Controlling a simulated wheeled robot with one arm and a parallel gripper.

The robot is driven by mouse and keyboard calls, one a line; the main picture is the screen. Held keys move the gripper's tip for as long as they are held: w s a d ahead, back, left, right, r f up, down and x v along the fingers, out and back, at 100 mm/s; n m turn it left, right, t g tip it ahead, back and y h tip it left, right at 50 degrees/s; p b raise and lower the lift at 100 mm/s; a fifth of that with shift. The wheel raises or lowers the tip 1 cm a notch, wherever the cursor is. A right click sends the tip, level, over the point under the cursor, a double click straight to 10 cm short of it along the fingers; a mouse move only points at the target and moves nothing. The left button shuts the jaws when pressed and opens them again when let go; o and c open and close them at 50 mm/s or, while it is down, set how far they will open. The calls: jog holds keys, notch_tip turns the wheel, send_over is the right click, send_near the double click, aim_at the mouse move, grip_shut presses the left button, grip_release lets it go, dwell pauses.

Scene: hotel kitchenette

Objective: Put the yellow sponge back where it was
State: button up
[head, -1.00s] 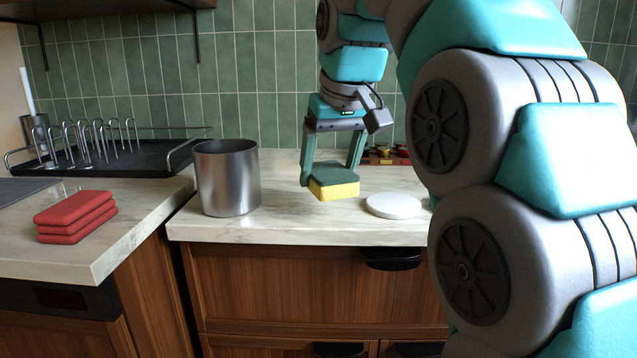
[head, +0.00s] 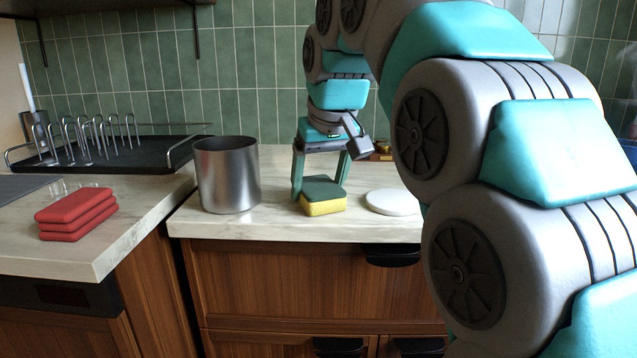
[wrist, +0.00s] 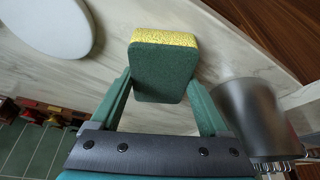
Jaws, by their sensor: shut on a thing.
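The yellow sponge (head: 323,207) has a dark green scouring top and is at the worktop between the metal pot and the white disc. My gripper (head: 322,188) points down with its fingers on either side of the sponge, shut on it. In the wrist view the sponge (wrist: 164,66) lies between the tips of my gripper (wrist: 162,88). The sponge looks low, at or very close to the worktop; I cannot tell whether it bears on it.
A metal pot (head: 226,176) stands left of the sponge, and a white round disc (head: 392,202) lies to its right. Red stacked blocks (head: 76,214) lie on the left counter (head: 120,238). A black dish rack (head: 120,152) is behind. Small red items (wrist: 45,113) show in the wrist view.

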aim_at(318, 184)
jog(key=shift+f, duration=0.1)
jog(key=o, duration=1)
jog(key=shift+o, duration=0.2)
jog(key=shift+v, duration=2.5)
jog(key=p+v, duration=0.1)
jog(key=v, duration=0.1)
jog(key=shift+r+p, duration=0.3)
jog(key=shift+s, duration=0.1)
